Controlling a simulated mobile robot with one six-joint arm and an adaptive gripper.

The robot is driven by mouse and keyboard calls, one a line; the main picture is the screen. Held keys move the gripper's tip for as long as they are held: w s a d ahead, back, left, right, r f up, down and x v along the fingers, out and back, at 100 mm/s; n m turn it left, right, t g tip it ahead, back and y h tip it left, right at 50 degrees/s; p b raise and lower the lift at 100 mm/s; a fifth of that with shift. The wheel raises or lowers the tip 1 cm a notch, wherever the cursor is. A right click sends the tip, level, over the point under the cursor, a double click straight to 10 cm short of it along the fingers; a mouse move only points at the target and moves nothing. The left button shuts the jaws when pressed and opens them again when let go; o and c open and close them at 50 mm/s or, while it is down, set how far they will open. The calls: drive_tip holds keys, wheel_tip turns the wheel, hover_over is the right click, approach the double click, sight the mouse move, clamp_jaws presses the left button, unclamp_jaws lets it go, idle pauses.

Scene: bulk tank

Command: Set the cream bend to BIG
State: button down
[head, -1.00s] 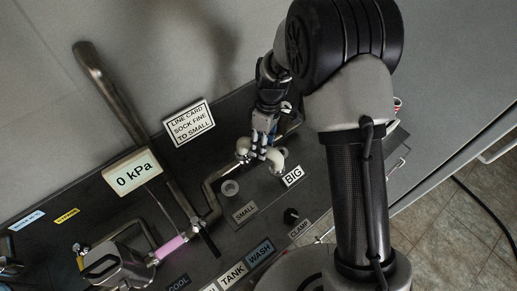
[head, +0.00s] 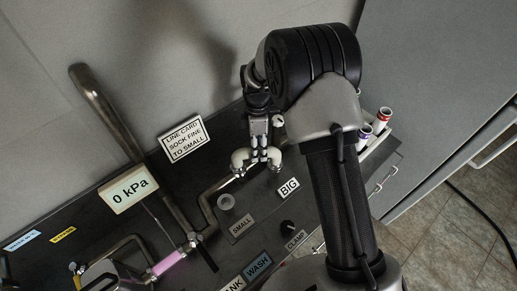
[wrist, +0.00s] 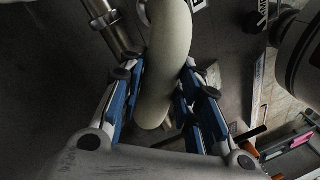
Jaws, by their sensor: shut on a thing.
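The cream bend (head: 240,158) is a curved pale pipe in the head view. Its left end is at the end of the metal pipe (head: 216,192); its right end (head: 275,156) is above and left of the BIG label (head: 288,187). My gripper (head: 259,151) is shut on the bend from above, between its two ends. In the wrist view the bend (wrist: 166,60) runs between the blue-sided fingers of my gripper (wrist: 156,98). The SMALL label (head: 241,226) lies below a pale round port (head: 226,202) with nothing on it. I cannot tell whether the bend's right end touches a port.
A card (head: 183,139) reads "LINE CARD SOCK FINE TO SMALL". A gauge sign (head: 129,189) reads 0 kPa. A CLAMP knob (head: 287,226) is below BIG. Capped bottles (head: 365,133) stand at right, behind my arm. A pink sleeve (head: 168,262) is lower left.

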idle(0.3)
drive_tip(key=c, duration=1.2)
unclamp_jaws()
drive_tip(key=shift+w+a+r, duration=0.1)
drive_tip(key=shift+w+r, duration=0.3)
drive_tip(key=shift+r, duration=1.6)
drive_tip(key=shift+w+r, duration=0.4)
drive_tip(key=shift+r, duration=1.55)
drive_tip(key=shift+w+a+r, duration=0.1)
drive_tip(key=shift+w+r, duration=0.3)
drive_tip(key=shift+r, duration=1.6)
